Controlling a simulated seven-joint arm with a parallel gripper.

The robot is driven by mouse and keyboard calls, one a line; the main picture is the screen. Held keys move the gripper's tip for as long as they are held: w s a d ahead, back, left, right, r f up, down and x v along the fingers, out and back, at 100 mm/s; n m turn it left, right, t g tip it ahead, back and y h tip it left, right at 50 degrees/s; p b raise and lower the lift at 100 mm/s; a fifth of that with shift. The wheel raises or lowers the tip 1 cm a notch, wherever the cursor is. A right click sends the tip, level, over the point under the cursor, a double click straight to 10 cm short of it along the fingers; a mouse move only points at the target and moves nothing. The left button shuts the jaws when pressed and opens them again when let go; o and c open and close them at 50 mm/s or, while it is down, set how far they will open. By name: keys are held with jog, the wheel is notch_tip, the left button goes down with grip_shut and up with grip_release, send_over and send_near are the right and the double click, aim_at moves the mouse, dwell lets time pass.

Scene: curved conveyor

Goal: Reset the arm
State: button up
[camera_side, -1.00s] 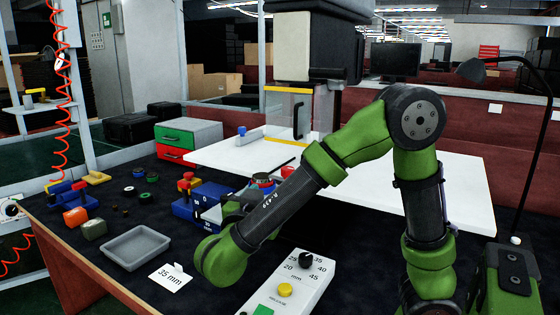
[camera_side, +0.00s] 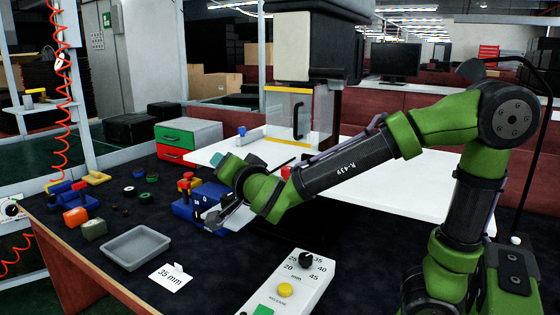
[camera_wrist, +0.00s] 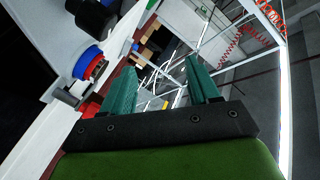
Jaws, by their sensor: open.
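My gripper (camera_wrist: 160,66) shows in the wrist view as two teal fingers spread apart, with nothing between them. The fingers point out toward the room, with metal frames and a floor beyond them. In the side view, my arm reaches left over the dark table (camera_side: 215,270). Its bent wrist hangs above the table in front of the white board (camera_side: 400,190), close to a blue block device (camera_side: 196,203). A teal part of my gripper (camera_side: 222,160) shows at the wrist's upper left; the fingertips are not clear there.
A grey tray (camera_side: 135,247), a 35 mm card (camera_side: 172,276) and a dial panel (camera_side: 290,285) lie in front. A drawer box (camera_side: 188,138) stands behind. The wrist view shows a red and blue round part (camera_wrist: 88,63) left of the fingers. A lamp (camera_side: 470,69) stands behind my arm.

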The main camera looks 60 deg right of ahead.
jog(key=a+r+n+t+y, duration=0.2)
jog(key=a+n+y, duration=0.3)
jog(key=y, duration=0.2)
jog(key=s+f+n+g+y, duration=0.1)
jog(key=s+f+n+g, duration=0.2)
jog(key=s, duration=0.5)
jog(key=s+f+n+g+y, duration=0.2)
jog(key=s+f+n+g, duration=0.1)
jog(key=s+f+g, duration=0.2)
jog(key=s+f, duration=0.2)
jog(key=s, duration=0.1)
jog(key=shift+s+d+f+g+y, duration=0.3)
jog(key=shift+s+d+g, duration=0.05)
jog(key=shift+d+g, duration=0.05)
